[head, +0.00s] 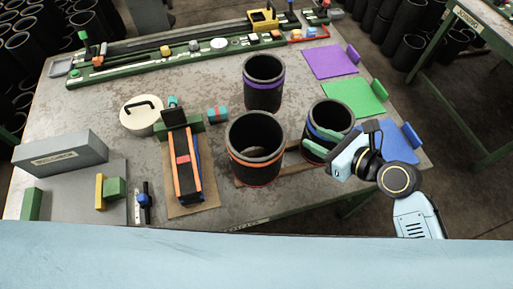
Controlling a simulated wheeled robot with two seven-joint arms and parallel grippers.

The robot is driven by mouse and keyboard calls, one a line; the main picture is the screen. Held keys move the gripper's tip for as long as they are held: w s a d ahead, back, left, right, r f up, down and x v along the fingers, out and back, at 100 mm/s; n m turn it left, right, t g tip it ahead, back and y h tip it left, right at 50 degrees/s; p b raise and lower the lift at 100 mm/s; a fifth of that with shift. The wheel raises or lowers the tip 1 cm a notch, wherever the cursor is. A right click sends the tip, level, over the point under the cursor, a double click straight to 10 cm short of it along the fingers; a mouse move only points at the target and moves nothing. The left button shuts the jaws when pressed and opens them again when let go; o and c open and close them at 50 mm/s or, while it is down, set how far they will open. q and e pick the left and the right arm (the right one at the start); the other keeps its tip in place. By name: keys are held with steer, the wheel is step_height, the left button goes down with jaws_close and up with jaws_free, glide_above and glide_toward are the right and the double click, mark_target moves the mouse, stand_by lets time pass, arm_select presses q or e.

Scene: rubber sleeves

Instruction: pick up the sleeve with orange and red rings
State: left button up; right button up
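The sleeve with orange and red rings (257,172) is a black open-topped cylinder standing upright near the middle of the table. Its orange ring runs below the rim and a red ring shows at its base. Something greyish lies inside it. My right gripper (321,141) is to the right of this sleeve, apart from it, in front of a blue-ringed sleeve (328,111). Its two green-tipped fingers are spread with a gap, and it looks empty. The fingers cover part of the blue-ringed sleeve; whether they touch it I cannot tell. My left gripper is out of view.
A purple-ringed sleeve (263,86) stands close behind. A black-and-orange device (183,165) on a brown board is to the left. Purple (331,61), green (354,97) and blue (396,146) mats lie at right. A green rail (176,65) spans the back.

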mark_target(280, 122)
steer(key=x, duration=1.3)
steer(key=shift+b, duration=0.4)
steer(key=shift+s, duration=0.1)
jaws_close()
steer(key=shift+d, duration=0.1)
steer(key=shift+f, duration=0.25)
steer(key=shift+r, duration=0.15)
